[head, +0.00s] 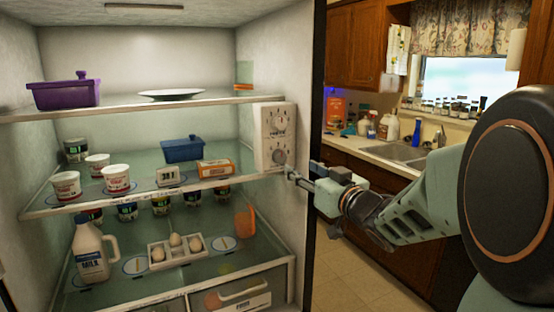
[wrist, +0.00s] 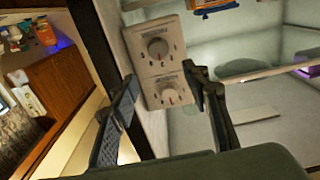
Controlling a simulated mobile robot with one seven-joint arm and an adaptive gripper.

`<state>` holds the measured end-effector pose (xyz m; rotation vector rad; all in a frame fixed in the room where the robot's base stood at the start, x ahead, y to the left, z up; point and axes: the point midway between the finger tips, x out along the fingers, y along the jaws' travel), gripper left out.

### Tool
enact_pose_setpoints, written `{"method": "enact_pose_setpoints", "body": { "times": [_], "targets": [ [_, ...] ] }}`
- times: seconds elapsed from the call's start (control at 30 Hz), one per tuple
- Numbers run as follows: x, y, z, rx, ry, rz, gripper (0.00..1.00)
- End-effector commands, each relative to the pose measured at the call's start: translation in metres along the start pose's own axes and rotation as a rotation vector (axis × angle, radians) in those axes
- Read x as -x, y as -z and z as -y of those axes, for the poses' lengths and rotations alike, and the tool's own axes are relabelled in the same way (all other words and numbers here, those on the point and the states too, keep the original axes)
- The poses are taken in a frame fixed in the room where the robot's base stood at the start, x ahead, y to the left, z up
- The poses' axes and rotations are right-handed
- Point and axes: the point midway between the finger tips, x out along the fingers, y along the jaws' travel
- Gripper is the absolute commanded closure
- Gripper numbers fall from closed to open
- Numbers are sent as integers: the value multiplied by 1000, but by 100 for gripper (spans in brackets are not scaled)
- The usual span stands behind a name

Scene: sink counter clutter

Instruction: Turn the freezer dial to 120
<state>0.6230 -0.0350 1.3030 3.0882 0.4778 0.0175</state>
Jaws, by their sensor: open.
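A cream control panel (head: 275,130) is on the right inner wall of the open fridge. It has an upper dial (head: 278,117) and a lower dial (head: 279,157). The wrist view is turned over, so the lower dial (wrist: 158,48) shows above the upper dial (wrist: 170,97) there. The lettering and numbers are too small to read, so I cannot tell which dial is the freezer's. My gripper (head: 291,176) is beside the panel's lower end. In the wrist view, my gripper (wrist: 160,80) is open and empty, its fingers either side of the panel's image, with no visible contact on a dial.
Fridge shelves hold a purple tub (head: 66,91), a white plate (head: 171,95), a blue tub (head: 183,150), an orange box (head: 215,169), a milk jug (head: 91,248) and eggs. The fridge's dark right edge (head: 316,120) stands near my gripper. A sink counter (head: 390,152) lies behind at right.

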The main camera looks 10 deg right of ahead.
Motion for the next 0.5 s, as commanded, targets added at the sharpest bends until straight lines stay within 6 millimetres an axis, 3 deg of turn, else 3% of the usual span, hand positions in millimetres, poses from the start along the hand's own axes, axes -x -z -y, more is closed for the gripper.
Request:
{"method": "enact_pose_setpoints", "body": {
  "times": [0.27, 0.5],
  "targets": [
    [-13, -4, 1, -22, 10, 10, 57],
    [-53, -4, 2, -22, 11, 9, 57]
  ]
}}
